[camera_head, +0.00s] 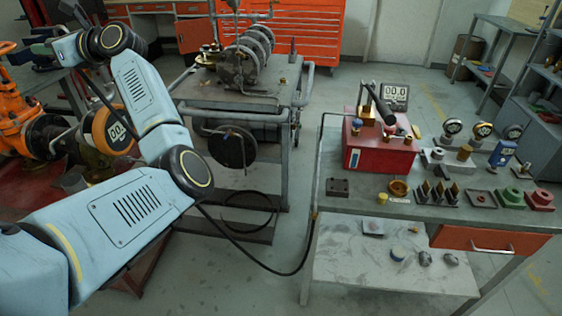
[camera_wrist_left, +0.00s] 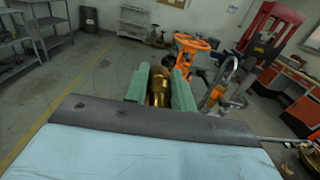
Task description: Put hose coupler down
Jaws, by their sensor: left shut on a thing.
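A brass hose coupler (camera_wrist_left: 158,88) sits between the two green fingers of my left gripper (camera_wrist_left: 160,90) in the left wrist view. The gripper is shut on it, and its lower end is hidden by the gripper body. In the head view my left gripper (camera_head: 42,40) is at the upper left edge, small and partly hidden by my wrist; I cannot make out the coupler there. It is well away from the bench on the right. My right gripper is not in view.
A grey workbench (camera_head: 330,205) on the right carries a red box (camera_head: 380,155), gauges and several small fittings. A black hose (camera_head: 265,268) hangs from its left edge. An orange valve (camera_head: 15,105) stands at left. A pump cart (camera_head: 215,95) is in the middle.

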